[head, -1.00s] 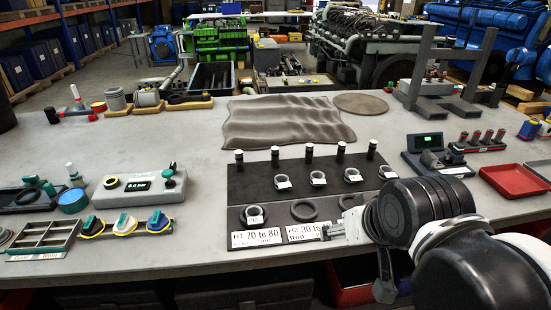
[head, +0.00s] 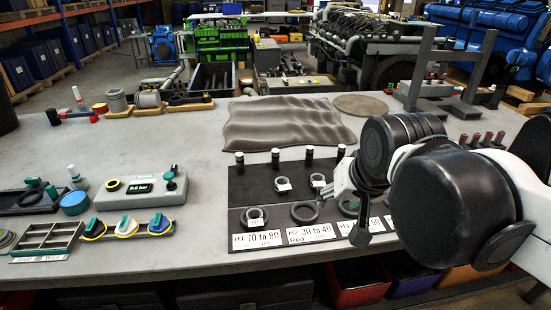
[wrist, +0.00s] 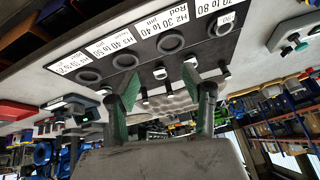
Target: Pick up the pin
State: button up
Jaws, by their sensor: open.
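Which one the task means I cannot tell. My gripper (head: 342,186) is over the right part of the board, partly hidden by my arm. In the wrist view my gripper (wrist: 160,90) is open, its green-padded fingers apart, with no pin visibly held. My arm hides the board's right end.
Large black rings (head: 304,212) and small tagged rings (head: 282,184) lie in front of the pins. A compartment tray (head: 48,238) and a grey-green gauge box (head: 140,188) sit left. A wrinkled brown mat (head: 285,122) lies behind the board. Bare bench shows between box and board.

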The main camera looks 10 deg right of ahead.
jog(key=w+a+r+m+g+p, duration=0.15)
jog(key=w+r+m, duration=0.4)
jog(key=w, duration=0.55)
jog(key=m+g+p, duration=0.5)
jog(key=m+p, duration=0.1)
jog(key=m, duration=0.6)
send_over(275, 150)
jog(key=shift+n+t, duration=0.25)
jog(key=f, duration=0.8)
jog(key=shift+s+d+f, duration=0.1)
jog(key=shift+s+f, duration=0.05)
jog(key=shift+s, duration=0.05)
jog(key=shift+w+f, duration=0.25)
jog(key=shift+f, duration=0.3)
notch_tip(275, 150, down, 8)
jog(key=shift+f, duration=0.1)
jog(key=shift+s+f+p, duration=0.2)
jog(key=shift+f+p, duration=0.25)
jog(key=shift+f, duration=2.2)
grip_shut()
